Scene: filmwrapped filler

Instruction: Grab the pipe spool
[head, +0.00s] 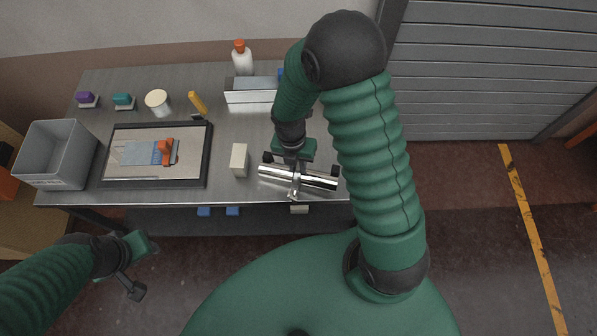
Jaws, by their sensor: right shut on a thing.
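The pipe spool (318,179) is a shiny metal cylinder lying crosswise near the front edge of the grey table, at the right. It has a short branch toward the front. My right gripper (295,172) reaches down on it from above and is shut on it, near its middle. The gripper body hides part of the pipe, and I cannot tell whether it touches the table. My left gripper (140,271) is at the lower left, in front of the table and away from the pipe; its fingers look spread apart with nothing between them.
A cream block (239,160) stands just left of the pipe. A black-framed board (112,183) with an orange-handled tool, a grey bin (58,150), a white cup (157,101), a white tray (250,97) and an orange-capped bottle (242,62) are on the table (222,190).

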